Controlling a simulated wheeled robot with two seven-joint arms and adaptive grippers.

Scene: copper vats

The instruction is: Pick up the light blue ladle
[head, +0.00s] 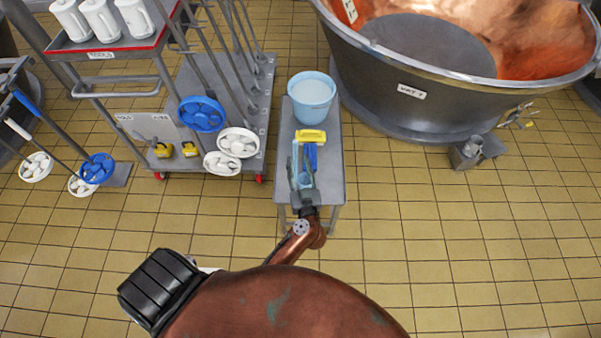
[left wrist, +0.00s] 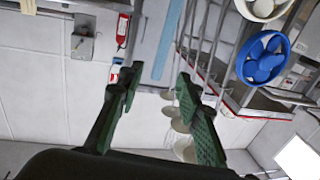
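The light blue ladle (head: 296,158) lies lengthwise along the left side of a narrow grey bench (head: 329,182). My left gripper (head: 302,182) is over the near end of the bench, at the ladle's near end. In the left wrist view my left gripper (left wrist: 157,80) has its green-padded fingers apart with nothing clamped between them. Whether the handle reaches between the fingertips is hard to tell. My right gripper is out of view.
A yellow brush (head: 311,136) and a darker blue tool (head: 312,157) lie close by the ladle. A light blue bucket (head: 311,98) stands at the bench's far end. A tool cart (head: 230,85) is on the left, a copper vat (head: 420,85) at the upper right.

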